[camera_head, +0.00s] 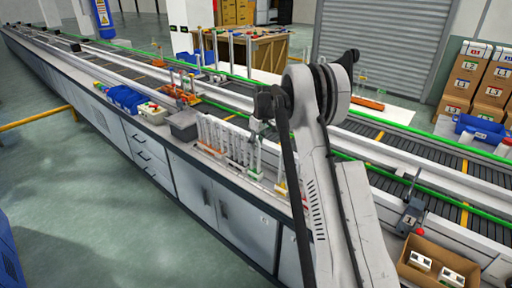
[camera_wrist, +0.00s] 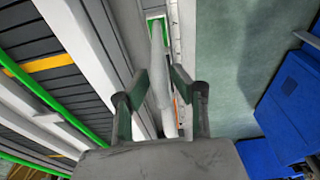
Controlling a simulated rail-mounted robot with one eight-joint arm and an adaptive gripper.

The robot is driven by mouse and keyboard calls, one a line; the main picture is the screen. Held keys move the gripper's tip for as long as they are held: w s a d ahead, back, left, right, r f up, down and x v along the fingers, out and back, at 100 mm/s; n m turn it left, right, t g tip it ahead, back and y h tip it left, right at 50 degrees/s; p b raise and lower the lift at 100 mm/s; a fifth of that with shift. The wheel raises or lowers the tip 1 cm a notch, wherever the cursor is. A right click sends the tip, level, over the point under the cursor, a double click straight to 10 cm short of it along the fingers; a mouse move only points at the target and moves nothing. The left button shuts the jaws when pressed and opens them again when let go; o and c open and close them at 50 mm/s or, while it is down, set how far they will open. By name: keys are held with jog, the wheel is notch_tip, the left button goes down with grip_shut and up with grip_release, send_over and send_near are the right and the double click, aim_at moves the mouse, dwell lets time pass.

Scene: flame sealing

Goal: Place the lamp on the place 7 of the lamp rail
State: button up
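The lamp rail (camera_head: 212,132) with several upright white tubes stands on the near bench, left of my arm in the head view. My gripper (camera_head: 257,138) is low over the right end of that row, partly hidden by my arm. In the wrist view, my gripper (camera_wrist: 160,82) has its two dark fingers on either side of a long white tube that looks like the lamp (camera_wrist: 158,62). The finger pads appear to press on it. The tube's far end is near a green square (camera_wrist: 155,18). I cannot tell whether it rests in a holder. Place 7 cannot be made out.
A grey bin (camera_head: 184,125) and a blue bin (camera_head: 126,98) stand left of the rail on the bench. The conveyor with green edges (camera_head: 400,150) runs behind it. A cardboard box (camera_head: 438,262) is at the right. The floor (camera_head: 75,170) in front is clear.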

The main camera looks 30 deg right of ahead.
jog(key=r, duration=0.3)
jog(key=s+r, duration=0.1)
jog(key=r, duration=0.6)
jog(key=shift+s+d+r, duration=0.15)
jog(key=shift+s+d, duration=0.1)
jog(key=shift+s, duration=0.1)
jog(key=s+a+r+m+t, duration=0.2)
jog(key=s+a+r, duration=1.4)
jog(key=s, duration=0.3)
jog(key=s+a+f+t, duration=0.1)
jog(key=s+a+f, duration=0.1)
jog(key=s, duration=0.7)
jog(key=s+a+f+m+t, duration=0.1)
jog(key=s+a+f, duration=0.2)
jog(key=s, duration=0.6)
jog(key=s+a+f+m+t, duration=0.1)
jog(key=s+a, duration=0.3)
jog(key=s, duration=0.6)
jog(key=shift+a+f+t+h, duration=0.3)
jog(key=shift+f+h, duration=0.1)
jog(key=shift+f, duration=0.5)
jog(key=shift+f+b, duration=1.05)
jog(key=shift+b, duration=0.2)
